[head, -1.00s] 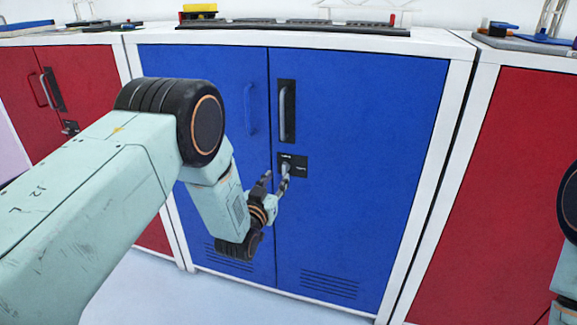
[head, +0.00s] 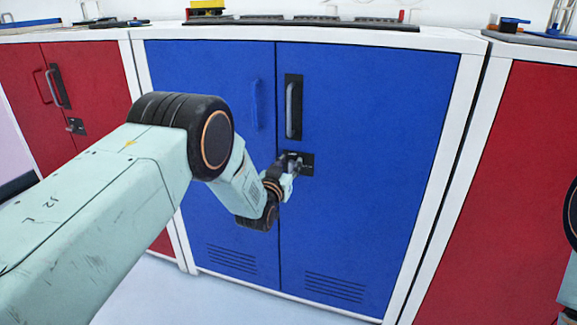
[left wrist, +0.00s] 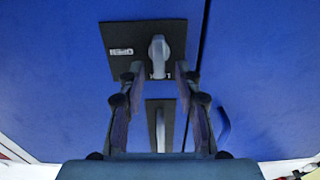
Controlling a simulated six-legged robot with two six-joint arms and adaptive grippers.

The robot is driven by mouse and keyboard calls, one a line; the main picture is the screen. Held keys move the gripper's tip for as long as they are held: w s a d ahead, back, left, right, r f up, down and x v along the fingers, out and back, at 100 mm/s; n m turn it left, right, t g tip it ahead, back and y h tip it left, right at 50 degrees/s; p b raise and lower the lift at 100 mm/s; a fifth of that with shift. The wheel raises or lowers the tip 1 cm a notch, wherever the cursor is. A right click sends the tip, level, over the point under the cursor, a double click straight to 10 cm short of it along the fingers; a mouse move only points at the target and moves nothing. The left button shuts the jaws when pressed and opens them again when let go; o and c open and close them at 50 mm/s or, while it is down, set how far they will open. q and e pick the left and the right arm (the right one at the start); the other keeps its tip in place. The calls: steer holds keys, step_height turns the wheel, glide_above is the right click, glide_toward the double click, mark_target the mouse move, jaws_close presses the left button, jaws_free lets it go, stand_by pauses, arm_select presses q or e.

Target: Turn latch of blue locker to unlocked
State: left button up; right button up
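The blue locker (head: 370,130) stands ahead with both doors closed. Its right door carries a black latch plate (head: 307,168) below a grey handle (head: 294,108). My left gripper (head: 290,163) is at the plate and hides part of it. In the left wrist view, the grey latch lever (left wrist: 158,50) stands lengthwise on the plate (left wrist: 117,35), with a white label to its left. A second label near the lever's lower end is partly hidden. My left gripper's fingers (left wrist: 158,74) are apart, one on either side of the lever's lower end; contact cannot be told. My right gripper is out of view.
Red lockers stand at the left (head: 95,85) and right (head: 500,200) of the blue one. The white top (head: 430,40) holds a dark tray (head: 300,22) and small parts. Part of my right arm shows at the right edge. The floor in front is clear.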

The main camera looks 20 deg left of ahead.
arm_select(q)
jaws_close()
stand_by(0.5)
steer(key=m, duration=0.3)
steer(key=shift+d, duration=0.3)
steer(key=shift+d+f+m, duration=0.25)
steer(key=shift+m, duration=2.25)
steer(key=shift+d+f+m, duration=0.2)
steer(key=shift+f+m, duration=0.05)
steer(key=shift+m, duration=2.25)
steer(key=shift+d+f+m, duration=0.25)
steer(key=shift+m, duration=2.25)
